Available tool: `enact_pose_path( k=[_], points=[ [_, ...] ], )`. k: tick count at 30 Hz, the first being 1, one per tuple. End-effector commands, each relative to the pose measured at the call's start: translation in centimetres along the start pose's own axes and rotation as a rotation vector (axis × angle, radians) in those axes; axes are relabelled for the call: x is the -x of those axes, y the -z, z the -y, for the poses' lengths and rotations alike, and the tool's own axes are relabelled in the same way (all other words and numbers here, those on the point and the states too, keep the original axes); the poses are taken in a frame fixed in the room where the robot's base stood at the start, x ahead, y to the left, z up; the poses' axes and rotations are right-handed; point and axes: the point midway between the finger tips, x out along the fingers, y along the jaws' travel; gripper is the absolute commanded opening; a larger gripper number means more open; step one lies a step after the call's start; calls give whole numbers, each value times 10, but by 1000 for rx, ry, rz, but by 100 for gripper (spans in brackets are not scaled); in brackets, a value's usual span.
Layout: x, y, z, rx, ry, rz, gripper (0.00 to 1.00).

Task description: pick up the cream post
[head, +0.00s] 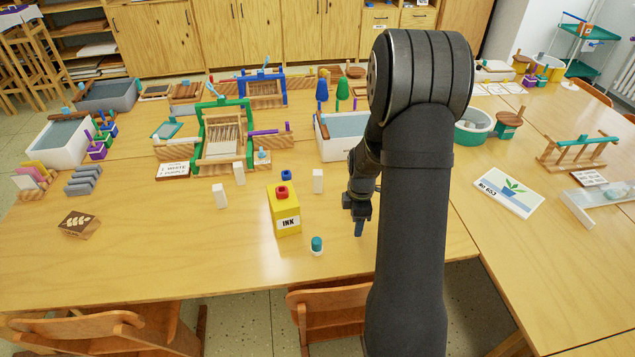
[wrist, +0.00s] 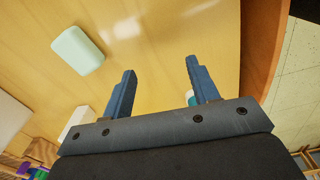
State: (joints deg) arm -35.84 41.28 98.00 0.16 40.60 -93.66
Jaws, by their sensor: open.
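Several pale upright posts stand on the table in the head view: one at left (head: 220,195), one behind it (head: 239,173), and one right of the yellow ink box (head: 318,181). Their shades are too close for me to tell which is the cream one. My gripper (head: 359,228) points down, right of these posts, near the table's front. In the wrist view my gripper (wrist: 158,85) is open, with nothing held between its fingers. A pale rounded block (wrist: 78,50) lies beyond the fingers to the upper left; I cannot match it to a post.
The yellow ink box (head: 286,212) with a red top stands left of my gripper. A small teal-topped bottle (head: 317,245) is closer, near the table's front edge. A white basin (head: 338,153) and a green loom (head: 222,140) are farther back.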

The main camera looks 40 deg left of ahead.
Motion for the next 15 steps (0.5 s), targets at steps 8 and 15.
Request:
enact_pose_path(
  k=[8, 15],
  points=[
    [11, 57, -36, -327, -202, -159, 55],
    [46, 105, -81, -942, -460, -412, 55]
  ],
)
